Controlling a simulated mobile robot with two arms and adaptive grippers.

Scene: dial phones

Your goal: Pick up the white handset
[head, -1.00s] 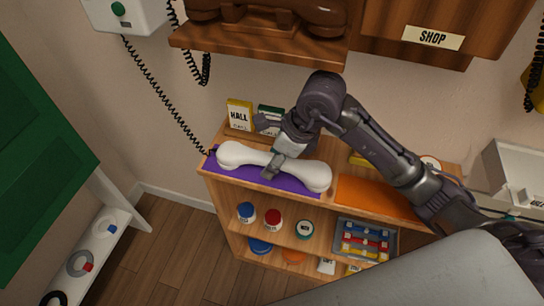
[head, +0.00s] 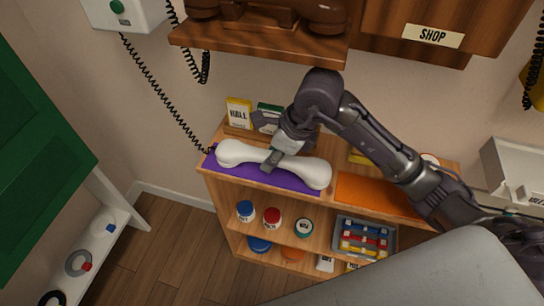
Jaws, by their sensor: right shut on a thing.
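The white handset (head: 310,172) lies lengthwise over a purple mat (head: 235,177) on the top of a wooden shelf unit. Its left end meets a black coiled cord that runs up to a white wall phone (head: 125,14). My right gripper (head: 271,161) comes from above and is shut on the middle of the handset's grip. The far finger is hidden behind the handset. I cannot tell whether the handset is clear of the mat. My left gripper is out of view.
Small boxes, one a yellow HALL box (head: 238,113), stand behind the handset. An orange mat (head: 375,194) lies to the right. A brown phone on a wooden shelf (head: 260,50) hangs above. Jars and a tray (head: 364,238) fill the lower shelves. A green panel (head: 40,165) stands at left.

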